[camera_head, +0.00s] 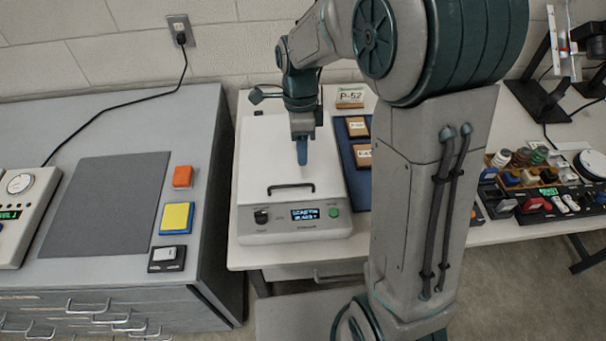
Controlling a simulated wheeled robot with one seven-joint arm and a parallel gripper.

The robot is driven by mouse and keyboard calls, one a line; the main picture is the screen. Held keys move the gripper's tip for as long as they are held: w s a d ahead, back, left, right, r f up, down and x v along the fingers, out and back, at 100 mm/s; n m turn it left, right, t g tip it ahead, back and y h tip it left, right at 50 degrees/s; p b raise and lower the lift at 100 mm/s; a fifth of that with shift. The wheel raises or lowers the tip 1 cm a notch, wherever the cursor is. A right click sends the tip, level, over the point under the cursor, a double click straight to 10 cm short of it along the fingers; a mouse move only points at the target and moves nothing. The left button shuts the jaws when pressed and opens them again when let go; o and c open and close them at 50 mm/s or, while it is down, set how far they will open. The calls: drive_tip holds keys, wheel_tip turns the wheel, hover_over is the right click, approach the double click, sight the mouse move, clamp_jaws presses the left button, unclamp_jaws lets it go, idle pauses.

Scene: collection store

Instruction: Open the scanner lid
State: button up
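The scanner (262,165) is a white box on the light table, with a flat lid that looks closed. A dark bar handle (291,187) lies across the front part of the lid. The front panel has a black knob, a small lit display (306,214) and a green button (334,212). My gripper (302,160) points down over the middle of the lid, behind the handle, apart from it. Its fingers overlap in this view, so I cannot tell whether they are open. I see nothing held in them.
A grey drawer cabinet (203,120) stands left, with a dark mat (105,205) and coloured blocks on top. A blue tray (352,170) with labelled pieces lies right of the scanner, partly behind my arm. Crowded small items (545,180) fill the table's right side.

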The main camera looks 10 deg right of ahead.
hover_over(303, 190)
wheel_tip(303, 190, down, 8)
drive_tip(key=shift+f, duration=0.15)
clamp_jaws()
